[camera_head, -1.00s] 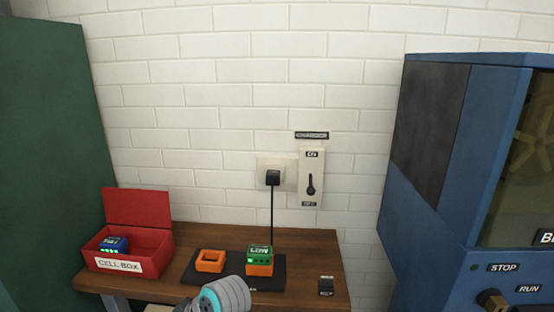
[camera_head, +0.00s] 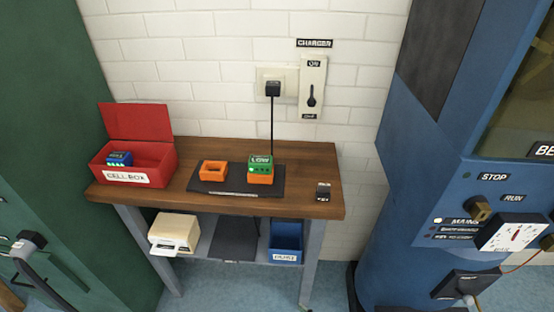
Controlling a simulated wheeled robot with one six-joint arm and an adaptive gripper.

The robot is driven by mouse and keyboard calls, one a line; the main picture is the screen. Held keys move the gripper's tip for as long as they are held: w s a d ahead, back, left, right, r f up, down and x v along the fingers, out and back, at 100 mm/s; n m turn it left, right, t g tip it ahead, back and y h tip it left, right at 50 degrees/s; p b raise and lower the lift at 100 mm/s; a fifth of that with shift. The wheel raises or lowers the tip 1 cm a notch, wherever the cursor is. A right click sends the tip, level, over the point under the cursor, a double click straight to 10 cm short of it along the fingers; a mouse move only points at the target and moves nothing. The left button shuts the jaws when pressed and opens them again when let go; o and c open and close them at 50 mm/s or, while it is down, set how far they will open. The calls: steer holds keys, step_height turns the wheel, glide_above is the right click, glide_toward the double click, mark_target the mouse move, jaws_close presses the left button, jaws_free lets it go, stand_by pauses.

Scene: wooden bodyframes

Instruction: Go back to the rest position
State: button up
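My gripper is not in the head view now, and no part of my arm shows. On the wooden table (camera_head: 320,165) a black charger base (camera_head: 212,188) holds two orange cradles. The left cradle (camera_head: 213,171) is empty. A green cell marked LOW (camera_head: 260,163) sits in the right cradle (camera_head: 260,179). The open red cell box (camera_head: 165,165) at the table's left holds a blue cell (camera_head: 119,158). The charger switch (camera_head: 312,90) is on the wall, its lever pointing down toward the lower label.
A blue machine (camera_head: 400,170) with knobs and a dial stands at the right. A green cabinet (camera_head: 40,130) stands at the left. The lower shelf carries a cream device (camera_head: 175,229) and a blue bin (camera_head: 286,242). Blue floor (camera_head: 225,292) shows in front.

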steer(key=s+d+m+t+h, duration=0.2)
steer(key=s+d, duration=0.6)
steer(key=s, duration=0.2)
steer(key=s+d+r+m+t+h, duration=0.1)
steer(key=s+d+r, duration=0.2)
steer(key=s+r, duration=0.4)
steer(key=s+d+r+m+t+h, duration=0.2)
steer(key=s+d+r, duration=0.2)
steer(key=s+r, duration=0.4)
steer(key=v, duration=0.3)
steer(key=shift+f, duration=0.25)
